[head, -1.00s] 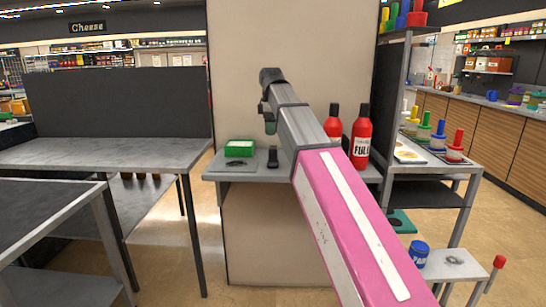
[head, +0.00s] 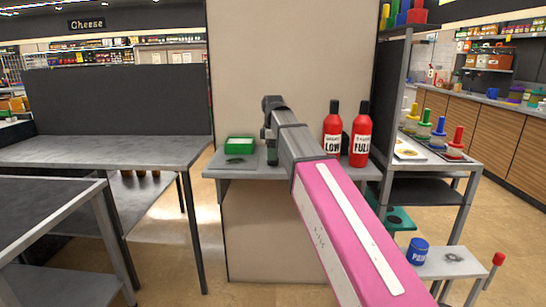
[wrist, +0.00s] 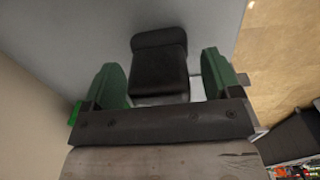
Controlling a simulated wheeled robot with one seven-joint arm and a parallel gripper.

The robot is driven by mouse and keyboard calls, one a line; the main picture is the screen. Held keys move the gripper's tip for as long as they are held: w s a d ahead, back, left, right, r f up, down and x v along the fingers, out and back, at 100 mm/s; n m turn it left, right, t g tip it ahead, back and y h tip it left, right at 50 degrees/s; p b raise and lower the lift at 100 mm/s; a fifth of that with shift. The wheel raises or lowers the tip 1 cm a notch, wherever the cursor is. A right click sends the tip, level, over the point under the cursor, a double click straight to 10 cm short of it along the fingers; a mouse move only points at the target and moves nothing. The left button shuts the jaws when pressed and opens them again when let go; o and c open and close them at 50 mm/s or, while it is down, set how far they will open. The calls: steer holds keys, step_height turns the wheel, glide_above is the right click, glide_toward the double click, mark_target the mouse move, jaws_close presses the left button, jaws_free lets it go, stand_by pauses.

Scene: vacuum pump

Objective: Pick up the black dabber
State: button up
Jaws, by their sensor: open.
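The black dabber (wrist: 159,62) stands on the grey shelf (wrist: 235,15) in the wrist view, between the two green fingers of my gripper (wrist: 162,76). The fingers are open, one on each side of it, with a visible gap at each side. In the head view my gripper (head: 271,154) is low over the grey shelf (head: 222,172), and the dabber is hidden behind it and the arm.
A green box (head: 239,146) sits just left of my gripper. Two red bottles (head: 332,130) (head: 361,135) stand to the right on the same shelf. A beige wall panel (head: 300,60) rises behind. A grey table (head: 100,152) is at left.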

steer(key=c, duration=1)
steer(key=shift+c, duration=0.2)
steer(key=shift+r, duration=0.1)
steer(key=shift+r, duration=0.4)
step_height(320, 180, up, 4)
steer(key=shift+a+f, duration=0.15)
steer(key=shift+f, duration=0.05)
steer(key=s+a+r, duration=0.2)
steer(key=a, duration=0.1)
steer(key=s+a+r, duration=0.2)
steer(key=s, duration=0.1)
steer(key=s+a+r, duration=0.2)
steer(key=a, duration=0.1)
steer(key=shift+s+a+r, duration=0.25)
steer(key=shift+s+a, duration=0.05)
steer(key=shift+o, duration=0.6)
